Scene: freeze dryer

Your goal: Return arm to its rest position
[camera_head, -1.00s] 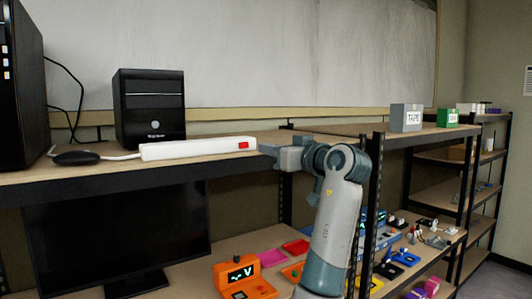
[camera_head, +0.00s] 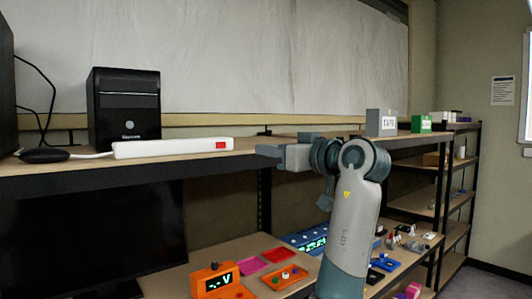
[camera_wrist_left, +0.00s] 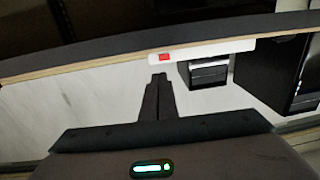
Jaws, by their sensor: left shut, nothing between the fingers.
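My left arm (camera_head: 352,225) rises from the bottom of the head view and bends at the top. My left gripper (camera_head: 262,151) points left at the height of the upper shelf, and is shut and empty. In the left wrist view its closed fingertips (camera_wrist_left: 159,77) show just below the red switch of a white power strip (camera_wrist_left: 215,50). In the head view the power strip (camera_head: 165,148) lies on the upper shelf, with a small gap between its right end and the gripper. My right gripper is not in view.
The upper shelf (camera_head: 60,175) has a dark front edge and holds a black computer (camera_head: 124,105). A monitor (camera_head: 90,240) stands below. An orange meter (camera_head: 215,282) and several coloured parts lie on the lower shelf. A grey TAPE box (camera_head: 380,122) stands right. Open floor shows far right.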

